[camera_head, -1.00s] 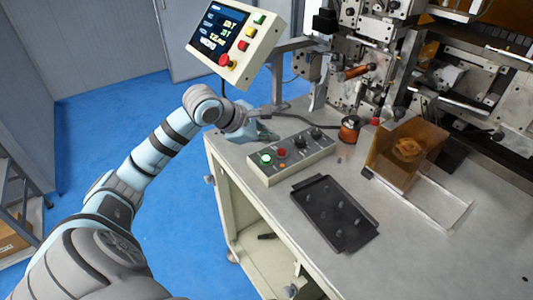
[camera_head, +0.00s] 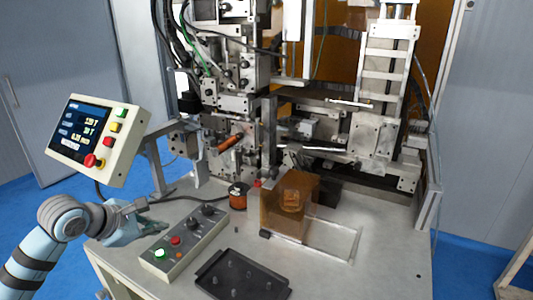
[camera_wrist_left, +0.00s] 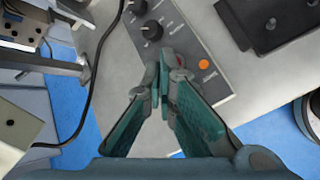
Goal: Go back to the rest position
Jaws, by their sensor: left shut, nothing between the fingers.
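My left gripper (camera_head: 158,229) is at the left edge of the machine table, beside the control box (camera_head: 178,262) with its knobs and lit green button. In the left wrist view its fingertips (camera_wrist_left: 163,78) are together with nothing between them. They overlap the grey control box (camera_wrist_left: 205,45) in that picture and cover part of its panel. I cannot tell if they touch it. My right gripper is not in view.
A tilted touch panel (camera_head: 98,138) stands above the left arm. The black tray (camera_head: 240,277), an orange-brown box (camera_head: 287,212) and a copper wire spool (camera_head: 238,197) are on the table (camera_head: 395,225). The winding machine (camera_head: 300,120) rises behind. Blue floor lies left of the table.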

